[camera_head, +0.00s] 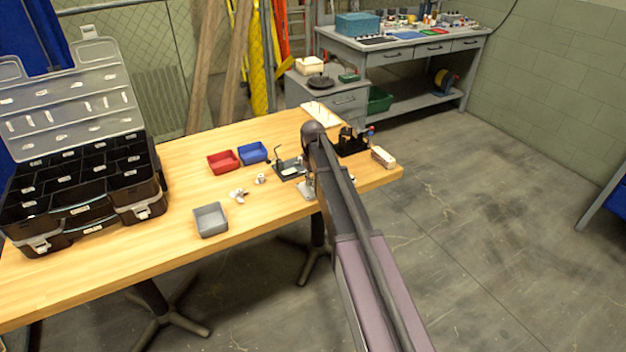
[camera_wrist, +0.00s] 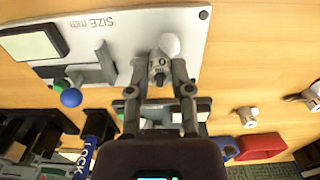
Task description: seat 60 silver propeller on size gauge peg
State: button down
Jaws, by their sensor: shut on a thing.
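The size gauge (camera_wrist: 130,34) is a pale plate marked "SIZE mm" across the top of the wrist view. In the head view a pale bit of it (camera_head: 308,188) shows beside my arm, which hides the rest. My gripper (camera_wrist: 159,66) is over the plate's edge, shut on a small silver-white propeller (camera_wrist: 169,45). A pale rounded part of it sticks out past the fingertips, and dark digits show between the fingers, only partly readable. I cannot tell whether the propeller touches a peg. My gripper is hidden behind my arm in the head view.
Loose propellers (camera_head: 238,194) lie left of the gauge. A grey tray (camera_head: 210,219), red tray (camera_head: 223,162) and blue tray (camera_head: 252,153) stand on the table. An open organiser (camera_head: 85,190) fills the table's left.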

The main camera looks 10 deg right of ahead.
jog(key=shift+c, duration=2.2)
grip_release()
jog(key=shift+r, duration=0.1)
notch_tip(320, 180, up, 9)
jog(key=p, duration=0.9)
jog(key=shift+r+p, duration=0.2)
jog(key=shift+p, duration=0.1)
jog(key=s+d+f+b, duration=0.2)
jog(key=s, duration=1)
jog(key=s+d+f+b, duration=0.2)
jog(key=s+f+b, duration=0.1)
jog(key=s, duration=0.9)
jog(key=shift+a+r, duration=0.1)
jog(key=shift+r, duration=0.05)
jog(key=shift+r+p, duration=1.95)
jog(key=shift+p, duration=0.15)
jog(key=shift+s, duration=0.15)
